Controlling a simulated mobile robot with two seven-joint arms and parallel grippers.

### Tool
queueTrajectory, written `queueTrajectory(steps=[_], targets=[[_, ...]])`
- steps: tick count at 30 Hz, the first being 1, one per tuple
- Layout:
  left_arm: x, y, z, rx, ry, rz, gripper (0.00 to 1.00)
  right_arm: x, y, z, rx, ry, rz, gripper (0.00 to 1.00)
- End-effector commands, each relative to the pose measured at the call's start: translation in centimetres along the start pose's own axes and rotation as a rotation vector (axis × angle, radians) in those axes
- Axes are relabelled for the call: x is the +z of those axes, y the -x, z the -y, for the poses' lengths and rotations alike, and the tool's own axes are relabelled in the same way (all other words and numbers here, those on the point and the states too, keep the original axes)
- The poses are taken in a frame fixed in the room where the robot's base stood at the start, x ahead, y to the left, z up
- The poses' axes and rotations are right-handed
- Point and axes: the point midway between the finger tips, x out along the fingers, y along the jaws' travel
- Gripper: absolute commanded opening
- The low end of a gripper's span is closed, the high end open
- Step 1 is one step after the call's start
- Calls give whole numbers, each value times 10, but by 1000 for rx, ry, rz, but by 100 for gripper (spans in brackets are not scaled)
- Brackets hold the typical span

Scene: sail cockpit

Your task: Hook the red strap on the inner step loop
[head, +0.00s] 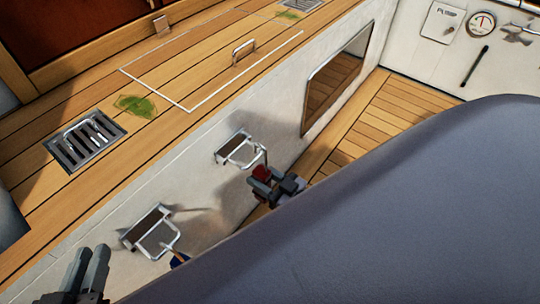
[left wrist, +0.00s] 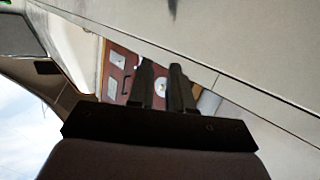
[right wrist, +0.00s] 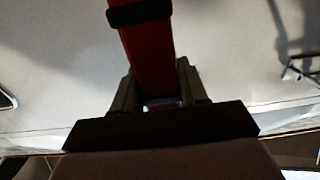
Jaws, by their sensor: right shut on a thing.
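My right gripper (head: 275,184) is shut on the red strap (head: 261,173). In the right wrist view the strap (right wrist: 148,60) runs up from between the fingers (right wrist: 157,95), with a black band across it. Two metal step loops are on the white side wall: a farther one (head: 246,160) and a nearer one (head: 166,249). The strap and right gripper are just below and right of the farther loop; whether they touch is unclear.
A large grey-blue surface (head: 400,200) fills the lower right. Above the wall is a wooden bench (head: 190,80) with a handle (head: 243,50) and a metal grate (head: 85,140). A framed dark window (head: 336,80) is beyond the farther loop. Slatted floor (head: 390,118) lies behind.

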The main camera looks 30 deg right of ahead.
Motion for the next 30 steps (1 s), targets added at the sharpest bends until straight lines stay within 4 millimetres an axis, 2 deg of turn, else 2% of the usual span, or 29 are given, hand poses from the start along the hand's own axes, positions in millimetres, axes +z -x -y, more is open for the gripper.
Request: queueTrajectory(steps=[5,9,18,30], targets=[[2,3,3,-11,-33,-17,20,0,-16,0,-1,0,-6,0],[0,4,4,-15,-55,-31,20,13,-14,0,0,0,0,0],[-4,8,4,-19,-66,-44,20,30,-14,0,1,-2,-2,0],[-1,7,5,-19,-64,-36,20,35,-14,0,0,0,-3,0]])
